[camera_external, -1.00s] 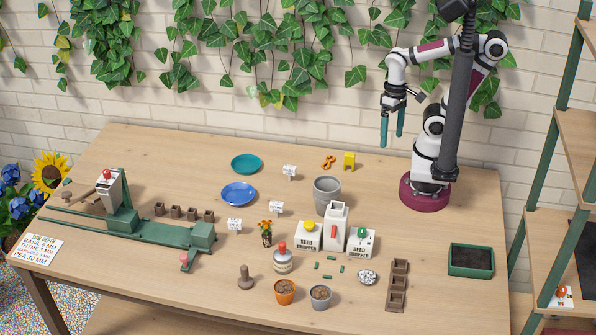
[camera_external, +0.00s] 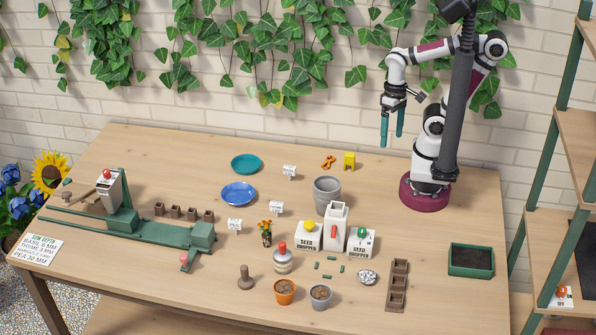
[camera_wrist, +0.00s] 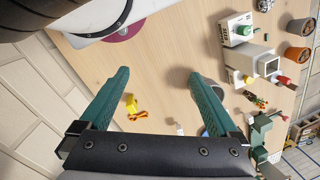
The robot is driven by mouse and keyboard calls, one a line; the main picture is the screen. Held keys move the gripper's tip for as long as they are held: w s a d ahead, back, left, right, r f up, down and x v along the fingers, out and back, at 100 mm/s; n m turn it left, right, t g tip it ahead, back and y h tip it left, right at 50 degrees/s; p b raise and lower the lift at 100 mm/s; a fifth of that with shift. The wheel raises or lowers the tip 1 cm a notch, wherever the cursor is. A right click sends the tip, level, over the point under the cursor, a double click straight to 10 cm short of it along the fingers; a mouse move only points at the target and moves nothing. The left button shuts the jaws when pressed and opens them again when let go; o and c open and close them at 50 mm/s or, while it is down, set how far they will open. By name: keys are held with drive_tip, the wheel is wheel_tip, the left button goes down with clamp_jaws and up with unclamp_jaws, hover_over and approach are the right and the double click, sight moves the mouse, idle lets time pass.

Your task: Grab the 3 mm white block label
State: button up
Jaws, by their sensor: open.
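Three small white block labels with dark marks stand on the table in the external view: one at the back (camera_external: 289,171), one in the middle (camera_external: 276,207) and one farther front and left (camera_external: 235,225). Their print is too small to read, so I cannot tell which is the 3 mm one. My gripper (camera_external: 392,140) hangs high above the back right of the table, fingers pointing down, apart from every label. In the wrist view my gripper (camera_wrist: 160,82) has its two green fingers wide apart with nothing between them.
A grey pot (camera_external: 327,183), a yellow item (camera_external: 349,161) and seed droppers (camera_external: 308,239) stand to the right. A green rail device (camera_external: 165,235) fills the left side.

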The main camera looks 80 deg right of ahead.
drive_tip(key=shift+c, duration=0.5)
drive_tip(key=w+a+f+m+g+y, duration=0.1)
drive_tip(key=w+a+m+y, duration=0.2)
drive_tip(key=w, duration=0.6)
drive_tip(key=w+a+m+g+y, duration=0.1)
drive_tip(key=w+a+m+y, duration=0.15)
drive_tip(key=w, duration=0.65)
drive_tip(key=w+f+m+y, duration=0.4)
drive_tip(key=w+f, duration=0.4)
drive_tip(key=w, duration=0.2)
drive_tip(key=m+t+y, duration=0.2)
drive_tip(key=m, duration=0.1)
approach(276, 210)
drive_tip(key=x, duration=1.2)
drive_tip(key=shift+a, duration=0.1)
clamp_jaws()
drive_tip(key=shift+r, duration=0.1)
